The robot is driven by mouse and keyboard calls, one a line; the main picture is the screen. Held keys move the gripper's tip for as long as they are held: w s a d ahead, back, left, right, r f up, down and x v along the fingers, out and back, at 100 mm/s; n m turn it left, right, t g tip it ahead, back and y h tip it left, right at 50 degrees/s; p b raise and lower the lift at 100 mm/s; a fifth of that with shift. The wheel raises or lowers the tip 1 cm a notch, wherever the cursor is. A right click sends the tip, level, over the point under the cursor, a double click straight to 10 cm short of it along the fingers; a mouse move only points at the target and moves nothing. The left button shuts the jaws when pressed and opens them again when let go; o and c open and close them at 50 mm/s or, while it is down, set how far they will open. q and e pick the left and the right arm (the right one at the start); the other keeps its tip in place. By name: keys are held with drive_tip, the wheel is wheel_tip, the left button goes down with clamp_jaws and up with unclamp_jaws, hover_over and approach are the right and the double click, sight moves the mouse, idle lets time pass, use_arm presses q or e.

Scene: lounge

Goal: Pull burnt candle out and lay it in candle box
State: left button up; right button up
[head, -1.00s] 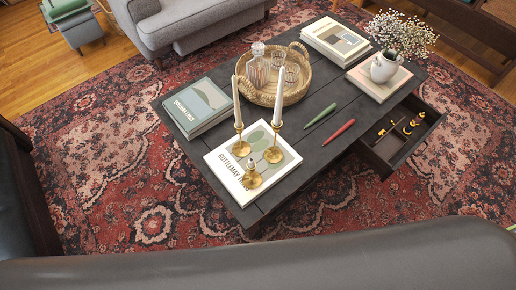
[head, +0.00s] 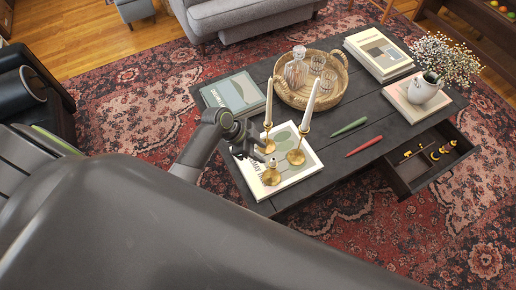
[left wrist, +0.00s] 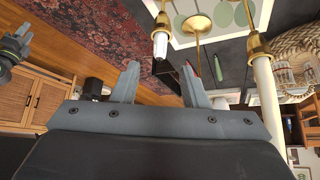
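The burnt candle (head: 272,162) is a short white stub in the lowest brass holder (head: 271,177), standing on a pale book on the dark coffee table. In the left wrist view, which looks upside down, the stub (left wrist: 160,46) hangs beyond the gap between my fingers. My left gripper (head: 253,138) is beside the holders, left of the stub and apart from it; its fingers (left wrist: 160,84) are open and empty. Two tall white candles (head: 310,105) stand in brass holders close by. I cannot make out a candle box.
A wicker tray (head: 337,97) with glassware sits behind the candles. An open drawer (head: 407,184) holds small gold items. A flower vase (head: 423,89) stands at the back right.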

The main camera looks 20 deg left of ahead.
sight(273, 161)
use_arm(q)
drive_tip(key=b+x, duration=0.5)
drive_tip(key=x, duration=0.2)
drive_tip(key=shift+s+a, duration=0.1)
drive_tip(key=shift+b+x, duration=0.65)
drive_tip(key=shift+x, duration=0.35)
drive_tip(key=shift+c, duration=0.3)
drive_tip(key=c, duration=0.7)
drive_tip(key=o, duration=0.8)
